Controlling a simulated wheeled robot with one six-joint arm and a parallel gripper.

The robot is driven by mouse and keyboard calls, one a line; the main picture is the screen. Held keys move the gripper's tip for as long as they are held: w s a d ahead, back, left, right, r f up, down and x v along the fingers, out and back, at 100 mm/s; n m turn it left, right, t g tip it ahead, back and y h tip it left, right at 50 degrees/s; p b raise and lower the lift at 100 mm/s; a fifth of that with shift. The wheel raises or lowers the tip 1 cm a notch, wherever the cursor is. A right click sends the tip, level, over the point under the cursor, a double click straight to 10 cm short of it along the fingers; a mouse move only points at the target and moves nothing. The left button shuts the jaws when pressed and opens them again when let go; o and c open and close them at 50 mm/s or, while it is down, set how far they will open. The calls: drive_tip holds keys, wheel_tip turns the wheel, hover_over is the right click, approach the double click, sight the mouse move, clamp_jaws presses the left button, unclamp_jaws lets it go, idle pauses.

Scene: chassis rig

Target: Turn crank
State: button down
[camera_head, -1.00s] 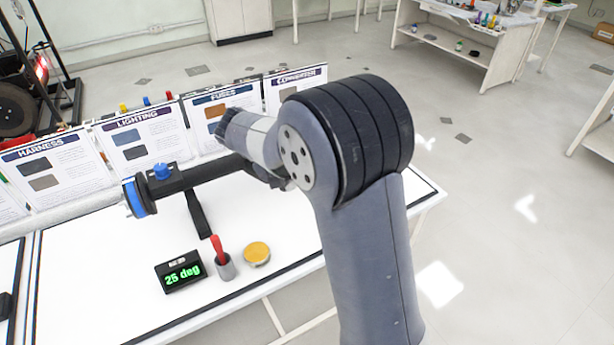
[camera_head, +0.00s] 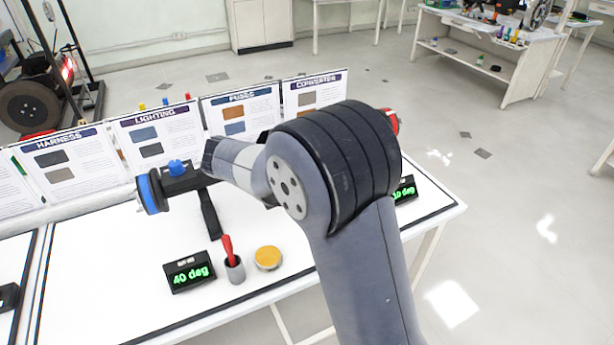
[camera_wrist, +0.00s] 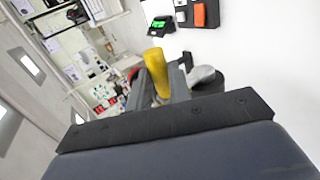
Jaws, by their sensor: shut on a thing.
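A yellow crank handle (camera_wrist: 155,62) stands between the fingers of my gripper (camera_wrist: 163,84) in the wrist view, and the gripper is shut on it. In the head view my arm hides the gripper, the handle and much of the rig. A blue wheel (camera_head: 152,191) with a dark shaft shows left of my arm, on a black stand (camera_head: 210,214). A red part (camera_head: 392,121) shows just right of my arm. The display (camera_head: 189,271) on the table reads 40 deg. A second display (camera_head: 405,190), partly hidden, reads about 10 deg.
A red-handled tool stands in a grey cup (camera_head: 235,270) beside a yellow-topped round tin (camera_head: 268,258) on the white table (camera_head: 110,290). Several info boards (camera_head: 157,134) line the back edge. The floor right of the table is clear.

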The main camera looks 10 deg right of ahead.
drive_tip(key=c, duration=1.3)
unclamp_jaws()
drive_tip(key=v, duration=1.1)
drive_tip(key=shift+d+f, duration=0.1)
drive_tip(key=x, duration=1.1)
drive_tip(key=shift+y, duration=0.3)
